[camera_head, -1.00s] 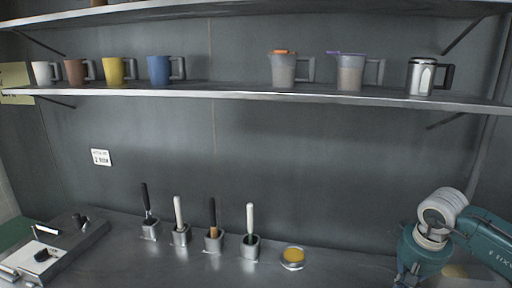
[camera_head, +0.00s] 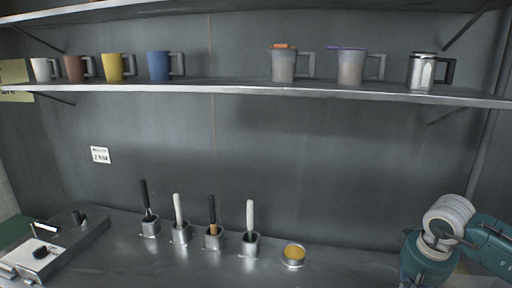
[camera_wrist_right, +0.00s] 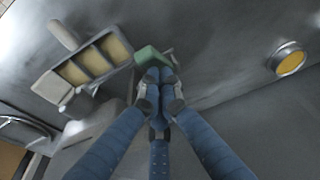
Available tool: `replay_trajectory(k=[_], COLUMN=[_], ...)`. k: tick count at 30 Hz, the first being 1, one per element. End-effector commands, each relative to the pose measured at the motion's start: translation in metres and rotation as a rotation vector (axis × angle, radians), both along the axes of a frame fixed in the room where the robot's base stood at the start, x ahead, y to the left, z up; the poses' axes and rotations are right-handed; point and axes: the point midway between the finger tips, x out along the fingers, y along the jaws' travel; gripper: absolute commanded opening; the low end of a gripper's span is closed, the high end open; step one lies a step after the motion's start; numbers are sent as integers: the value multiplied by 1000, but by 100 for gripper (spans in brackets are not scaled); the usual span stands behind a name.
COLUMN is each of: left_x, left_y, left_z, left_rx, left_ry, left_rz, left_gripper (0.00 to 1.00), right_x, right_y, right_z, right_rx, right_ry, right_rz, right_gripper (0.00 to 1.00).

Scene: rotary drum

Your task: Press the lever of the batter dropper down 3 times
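My right gripper (camera_wrist_right: 160,95) shows in the right wrist view. Its blue fingers come together at the tips, and no object is visible between them. A small green part (camera_wrist_right: 150,56) lies just beyond the fingertips; I cannot tell whether they touch it. Left of it is a grey metal piece with yellow-filled compartments (camera_wrist_right: 92,60) and a pale rounded handle (camera_wrist_right: 64,33). I cannot tell for sure which part is the batter dropper or its lever. In the head view my right arm is at the lower right, its gripper below the frame. My left gripper is not in view.
A round tin with yellow contents (camera_head: 293,255) stands on the metal counter (camera_head: 180,268). Several utensil holders (camera_head: 213,240) line the back. A control panel (camera_head: 60,248) is at left. Mugs and jugs stand on the shelf (camera_head: 230,87) above. The counter between tin and right arm looks clear.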

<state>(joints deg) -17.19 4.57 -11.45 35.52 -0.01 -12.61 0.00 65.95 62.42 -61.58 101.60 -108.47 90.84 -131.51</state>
Motion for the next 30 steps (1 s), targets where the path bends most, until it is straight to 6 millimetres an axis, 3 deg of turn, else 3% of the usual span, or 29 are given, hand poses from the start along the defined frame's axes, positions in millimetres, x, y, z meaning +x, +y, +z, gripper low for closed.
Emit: replay_trajectory(k=[30], left_x=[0], left_y=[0], left_z=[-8], left_rx=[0], left_ry=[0], left_rz=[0], left_gripper=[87], right_x=[-14], right_y=[3], right_z=[-9], right_rx=[0], right_ry=[3], right_rz=[1], right_gripper=[0])
